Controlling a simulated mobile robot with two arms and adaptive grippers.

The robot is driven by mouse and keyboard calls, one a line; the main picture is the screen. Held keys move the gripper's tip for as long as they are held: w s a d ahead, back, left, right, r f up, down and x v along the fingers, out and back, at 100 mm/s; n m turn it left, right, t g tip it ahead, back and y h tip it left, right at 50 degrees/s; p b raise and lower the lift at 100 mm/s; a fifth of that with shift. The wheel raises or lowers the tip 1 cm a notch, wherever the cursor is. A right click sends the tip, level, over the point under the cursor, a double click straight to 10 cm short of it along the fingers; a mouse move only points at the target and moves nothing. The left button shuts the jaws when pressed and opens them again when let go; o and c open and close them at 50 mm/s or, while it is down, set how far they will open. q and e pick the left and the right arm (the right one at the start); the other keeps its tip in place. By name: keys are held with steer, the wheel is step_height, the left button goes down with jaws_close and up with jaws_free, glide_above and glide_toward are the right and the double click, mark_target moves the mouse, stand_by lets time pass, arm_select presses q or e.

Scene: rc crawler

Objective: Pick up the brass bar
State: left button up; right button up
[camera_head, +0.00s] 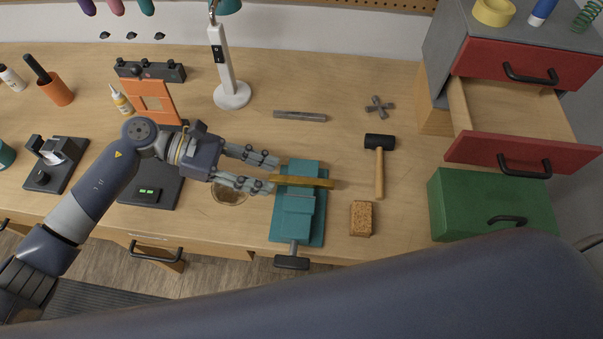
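The brass bar (315,183) lies across the teal vise (297,206) on the workbench, with its length running left to right. My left gripper (273,175) reaches in from the left, at the bar's left end. Its two fingers are spread, one on the far side of the bar's end and one on the near side, with visible gaps to the bar. Whether a fingertip touches the bar or the vise is unclear. My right gripper is not in view.
A hammer (379,165), a cork-coloured block (361,219) and a grey metal strip (300,117) lie near the vise. A white lamp (232,94) stands behind. An open red drawer (523,150) and a green box (490,205) are at right. The bench between hammer and drawer is clear.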

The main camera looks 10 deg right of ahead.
arm_select(q)
steer(key=shift+s+d, duration=0.2)
steer(key=shift+d, duration=0.45)
steer(key=shift+d+f, duration=0.1)
steer(key=shift+f, duration=0.2)
jaws_close()
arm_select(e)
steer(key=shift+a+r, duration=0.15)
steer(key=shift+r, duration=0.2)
arm_select(q)
steer(key=shift+r, duration=0.1)
